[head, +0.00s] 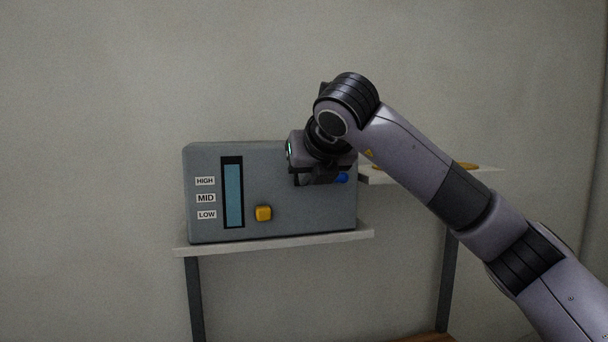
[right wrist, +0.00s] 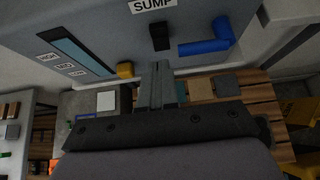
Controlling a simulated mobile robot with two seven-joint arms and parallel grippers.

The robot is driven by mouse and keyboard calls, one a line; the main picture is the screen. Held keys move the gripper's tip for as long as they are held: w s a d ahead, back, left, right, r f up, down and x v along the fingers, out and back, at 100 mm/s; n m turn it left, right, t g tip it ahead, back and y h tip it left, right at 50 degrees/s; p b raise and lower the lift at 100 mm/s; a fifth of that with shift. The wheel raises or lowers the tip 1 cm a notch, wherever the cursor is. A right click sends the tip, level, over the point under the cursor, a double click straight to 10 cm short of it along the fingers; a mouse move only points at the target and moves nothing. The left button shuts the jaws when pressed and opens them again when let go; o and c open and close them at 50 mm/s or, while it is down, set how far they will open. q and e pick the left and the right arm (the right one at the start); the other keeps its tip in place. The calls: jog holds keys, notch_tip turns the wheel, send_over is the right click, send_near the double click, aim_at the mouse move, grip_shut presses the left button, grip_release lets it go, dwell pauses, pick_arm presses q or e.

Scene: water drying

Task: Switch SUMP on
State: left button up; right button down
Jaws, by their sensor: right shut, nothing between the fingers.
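The grey control box (head: 222,150) stands on a shelf, with a blue level gauge (head: 233,192) marked HIGH, MID and LOW and a yellow button (head: 263,213). In the right wrist view the SUMP label (right wrist: 152,5) is at the top edge, with a black switch (right wrist: 160,37) below it. A blue part (right wrist: 207,46) sits right of the switch. My right gripper (right wrist: 157,67) is shut and empty, its fingertips just below the switch in that view; I cannot tell whether they touch it. In the head view my right gripper (head: 318,178) hides the switch and label. My left gripper is out of view.
The box rests on a narrow pale shelf (head: 280,243). A second pale shelf (head: 478,172), carrying orange-yellow items (head: 467,166), stands to the right behind my right arm. The wall space left of the box is clear.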

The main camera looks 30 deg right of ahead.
jog(key=v, duration=1)
jog(key=shift+r+b, duration=0.35)
jog(key=shift+r, duration=0.05)
jog(key=shift+w, duration=0.1)
